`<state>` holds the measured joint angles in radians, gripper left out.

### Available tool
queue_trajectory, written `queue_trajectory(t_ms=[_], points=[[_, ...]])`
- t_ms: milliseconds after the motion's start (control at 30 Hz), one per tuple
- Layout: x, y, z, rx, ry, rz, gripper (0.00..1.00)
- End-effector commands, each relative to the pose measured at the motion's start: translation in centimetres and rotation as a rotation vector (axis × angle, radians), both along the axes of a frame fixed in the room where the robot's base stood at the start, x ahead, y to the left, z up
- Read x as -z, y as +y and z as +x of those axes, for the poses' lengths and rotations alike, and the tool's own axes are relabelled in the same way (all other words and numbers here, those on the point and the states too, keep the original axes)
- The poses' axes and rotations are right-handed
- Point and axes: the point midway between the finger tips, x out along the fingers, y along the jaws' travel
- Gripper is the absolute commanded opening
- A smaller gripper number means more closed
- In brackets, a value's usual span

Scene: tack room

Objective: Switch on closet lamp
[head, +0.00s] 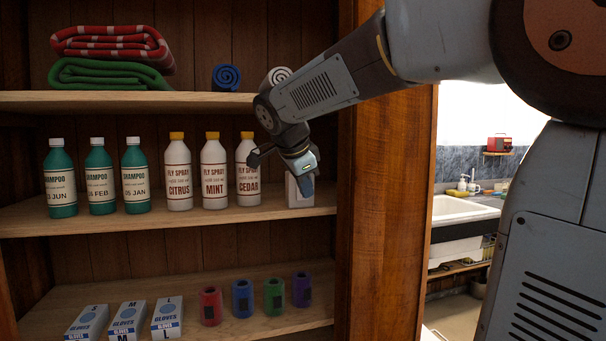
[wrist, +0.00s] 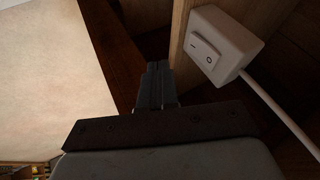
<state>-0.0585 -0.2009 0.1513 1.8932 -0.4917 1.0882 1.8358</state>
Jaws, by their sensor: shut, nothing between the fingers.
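A white switch box (wrist: 233,41) with a rocker switch (wrist: 207,52) shows in the wrist view, right of my gripper. The rocker bears a line mark and a circle mark; which side is pressed in I cannot tell. A white cable (wrist: 275,118) runs from the box. My gripper (wrist: 156,70) is shut and empty, its fingers apart from the rocker in the picture. In the head view my gripper (head: 306,184) is at the right end of the middle shelf, in front of the white box (head: 294,196), hiding much of it. I see no lamp.
The closet's wooden side post (head: 385,215) stands close to the right of my gripper. A cedar fly spray bottle (head: 247,178) stands just left of it, with more bottles beyond. The upper shelf (head: 150,101) holds folded and rolled towels. Boxes and coloured rolls stand below.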

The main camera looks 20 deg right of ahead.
Motion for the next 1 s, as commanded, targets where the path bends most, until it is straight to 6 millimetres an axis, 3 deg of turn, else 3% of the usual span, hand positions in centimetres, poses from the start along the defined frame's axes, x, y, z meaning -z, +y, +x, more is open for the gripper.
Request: queue_trajectory(t_ms=[133, 500, 1000], points=[[2.3, -1.0, 1.2, 0.001, 0.004, -0.001, 0.0], [2.5, -0.9, 4.8, 0.0, 0.001, 0.0, 0.0], [2.5, -0.7, 5.1, -0.002, -0.004, -0.001, 0.0]])
